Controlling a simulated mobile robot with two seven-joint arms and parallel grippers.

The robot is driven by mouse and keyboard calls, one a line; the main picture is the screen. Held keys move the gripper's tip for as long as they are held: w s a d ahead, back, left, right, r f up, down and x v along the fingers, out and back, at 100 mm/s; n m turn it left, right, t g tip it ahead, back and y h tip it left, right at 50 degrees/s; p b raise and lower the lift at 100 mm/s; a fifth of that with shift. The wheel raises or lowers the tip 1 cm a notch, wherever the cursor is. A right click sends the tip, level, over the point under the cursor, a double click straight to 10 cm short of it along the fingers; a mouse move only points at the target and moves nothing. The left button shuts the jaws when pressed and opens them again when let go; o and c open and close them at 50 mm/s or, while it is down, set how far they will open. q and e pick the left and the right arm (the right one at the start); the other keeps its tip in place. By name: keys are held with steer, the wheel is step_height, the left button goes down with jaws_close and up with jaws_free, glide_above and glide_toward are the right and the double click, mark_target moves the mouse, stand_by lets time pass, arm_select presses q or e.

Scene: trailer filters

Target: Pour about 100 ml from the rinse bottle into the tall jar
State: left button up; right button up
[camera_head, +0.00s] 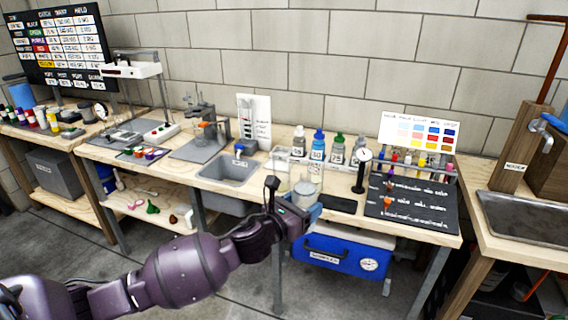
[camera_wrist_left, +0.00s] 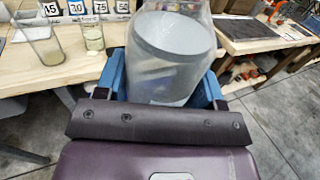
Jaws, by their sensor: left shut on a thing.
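My left gripper (camera_head: 305,210) is shut on a large translucent container with a grey round inside (camera_wrist_left: 172,50), seen close up between the blue fingers in the left wrist view. It looks like the rinse bottle, but I see no label on it. In the head view the held container (camera_head: 304,190) is at the front edge of the middle bench. Two clear glass vessels stand left of it in the wrist view: a tapered one with beige contents (camera_wrist_left: 42,42) and a narrower one with pale yellowish liquid (camera_wrist_left: 92,36). I cannot tell which is the tall jar.
Several capped bottles with number cards (camera_head: 318,146) stand behind. A grey sink (camera_head: 228,168) is to the left. A blue case (camera_head: 345,250) sits below the bench.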

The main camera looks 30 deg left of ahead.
mark_target(282, 171)
arm_select(q)
steer(key=w+a+f+m+h+b, duration=0.1)
steer(key=w+a+f+b, duration=0.4)
steer(key=w+a, duration=0.3)
steer(key=w+a+f+m+g+h+b, duration=0.1)
steer(key=w+a+f+h+b, duration=0.1)
steer(key=w+a+f+b, duration=0.3)
steer(key=w+a+b, duration=0.2)
steer(key=w+b, duration=0.1)
steer(key=w, duration=0.1)
steer(key=shift+w+a, duration=0.3)
steer(key=shift+a, duration=0.05)
arm_select(e)
steer(key=s+f+g, duration=0.2)
steer(key=s+f, duration=0.1)
steer(key=f, duration=1.2)
steer(key=shift+a, duration=0.25)
steer(key=shift+g, duration=0.3)
